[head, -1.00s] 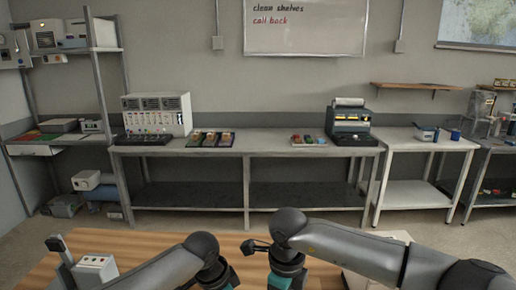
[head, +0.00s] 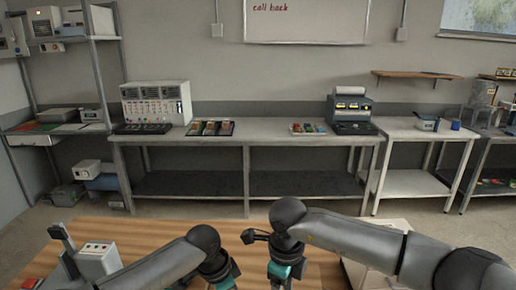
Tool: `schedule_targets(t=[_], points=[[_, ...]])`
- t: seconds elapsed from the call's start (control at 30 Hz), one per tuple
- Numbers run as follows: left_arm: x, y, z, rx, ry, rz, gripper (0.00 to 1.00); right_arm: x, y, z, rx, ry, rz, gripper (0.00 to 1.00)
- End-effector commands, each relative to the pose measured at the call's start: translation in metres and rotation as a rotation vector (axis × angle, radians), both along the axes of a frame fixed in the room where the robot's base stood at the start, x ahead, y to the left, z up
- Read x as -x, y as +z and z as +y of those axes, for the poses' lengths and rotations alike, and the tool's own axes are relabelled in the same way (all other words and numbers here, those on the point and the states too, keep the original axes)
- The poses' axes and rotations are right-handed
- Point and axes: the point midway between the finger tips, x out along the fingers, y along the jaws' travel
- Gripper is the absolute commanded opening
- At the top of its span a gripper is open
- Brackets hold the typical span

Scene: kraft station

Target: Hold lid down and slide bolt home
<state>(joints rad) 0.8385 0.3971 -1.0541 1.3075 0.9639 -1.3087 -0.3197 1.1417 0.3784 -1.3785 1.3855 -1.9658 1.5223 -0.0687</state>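I cannot make out a lid or a bolt in the head view. My two arms reach over a wooden table (head: 150,232) at the bottom of the picture. Both arms bend downward near the middle, and their lower ends run out of the bottom edge. The fingers of both grippers are out of the picture. A small dark knob-like piece (head: 252,237) shows beside my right arm's bend; I cannot tell what it belongs to.
A grey box with small red marks (head: 98,262) and an upright lever-like piece (head: 62,237) stand at the table's left. A pale flat item (head: 360,272) lies partly behind my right arm. A long bench (head: 265,137) with equipment stands along the wall.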

Motion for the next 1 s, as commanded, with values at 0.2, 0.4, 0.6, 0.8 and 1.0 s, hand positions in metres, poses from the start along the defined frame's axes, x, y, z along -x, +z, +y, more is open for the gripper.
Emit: schedule_targets(t=[0.2,0.4,0.6,0.8,1.0], points=[[0.001,-0.001,0.001,-0.002,0.001,0.002,0.0,0.002,-0.009,0.0,0.0,0.0,0.0,0.65],[0.001,-0.001,0.001,-0.002,0.001,0.002,0.0,0.004,-0.017,0.001,0.0,0.001,0.001,0.65],[0.001,-0.002,0.001,-0.002,0.001,0.002,0.0,0.006,-0.025,0.001,-0.001,0.0,0.001,0.65],[0.001,-0.002,0.001,-0.003,0.001,0.002,0.0,0.008,-0.033,0.001,0.0,0.0,0.001,0.65],[0.001,-0.002,0.001,-0.003,0.001,0.002,0.0,0.009,-0.04,0.001,0.0,0.0,0.0,0.65]])
